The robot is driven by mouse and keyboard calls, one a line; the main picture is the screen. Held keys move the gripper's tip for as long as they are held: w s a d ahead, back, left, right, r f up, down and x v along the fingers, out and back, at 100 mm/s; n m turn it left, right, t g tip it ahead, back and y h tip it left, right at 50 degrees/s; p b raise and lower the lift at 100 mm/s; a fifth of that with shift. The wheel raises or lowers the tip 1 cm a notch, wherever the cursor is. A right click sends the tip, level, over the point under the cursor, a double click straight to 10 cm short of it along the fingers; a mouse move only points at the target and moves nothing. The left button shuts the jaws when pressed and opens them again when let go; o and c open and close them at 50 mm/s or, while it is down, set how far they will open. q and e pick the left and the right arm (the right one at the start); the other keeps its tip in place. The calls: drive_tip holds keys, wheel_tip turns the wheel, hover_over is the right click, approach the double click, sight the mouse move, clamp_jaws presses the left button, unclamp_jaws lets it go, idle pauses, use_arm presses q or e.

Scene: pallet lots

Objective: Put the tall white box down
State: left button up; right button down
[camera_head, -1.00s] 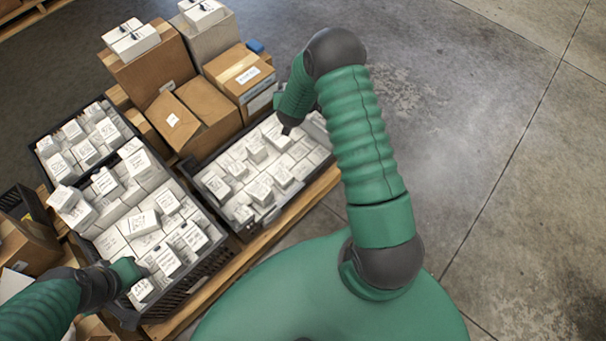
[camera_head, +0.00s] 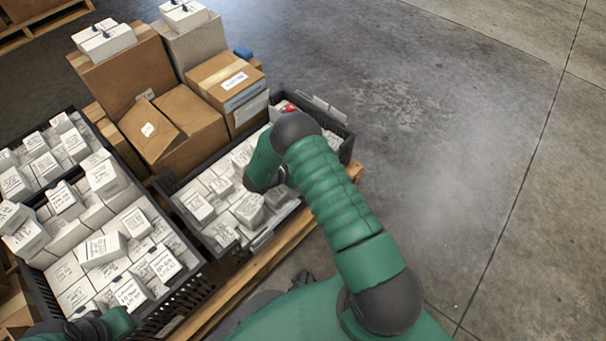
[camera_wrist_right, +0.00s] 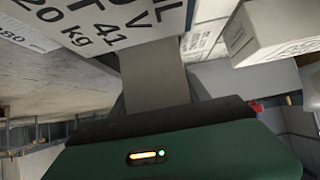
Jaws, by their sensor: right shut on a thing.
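My right gripper (camera_head: 268,188) reaches down into the right-hand dark crate (camera_head: 262,243), among its white boxes. It is shut on a white box (camera_head: 249,208), which is partly hidden by the gripper and arm in the head view. In the right wrist view, a grey finger of the gripper (camera_wrist_right: 158,78) lies against a white box face with large black print (camera_wrist_right: 90,25). I cannot tell whether the box touches those below it. My left gripper (camera_head: 118,322) is at the lower left edge, beside the left crate's white boxes; its jaw opening is not clear.
A larger dark crate (camera_head: 180,305) full of white boxes stands on the left. Brown cartons (camera_head: 175,125) stand behind the right crate, some topped with white boxes. A wooden pallet edge (camera_head: 245,280) runs in front. Open concrete floor (camera_head: 450,150) lies to the right.

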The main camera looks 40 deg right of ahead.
use_arm(q)
drive_tip(key=shift+f, duration=0.2)
use_arm(e)
drive_tip(key=shift+f, duration=0.2)
drive_tip(key=c, duration=0.8)
unclamp_jaws()
drive_tip(key=shift+f, duration=0.15)
drive_tip(key=p+v, duration=0.5)
drive_tip(key=v, duration=0.2)
drive_tip(key=shift+d+r, duration=0.15)
drive_tip(key=shift+r, duration=0.1)
drive_tip(key=shift+a+r, duration=0.1)
drive_tip(key=shift+a, duration=0.15)
use_arm(q)
drive_tip(key=v, duration=0.2)
drive_tip(key=w+v, duration=0.1)
drive_tip(key=v, duration=0.1)
drive_tip(key=shift+r, duration=0.4)
use_arm(e)
drive_tip(key=shift+a, duration=0.1)
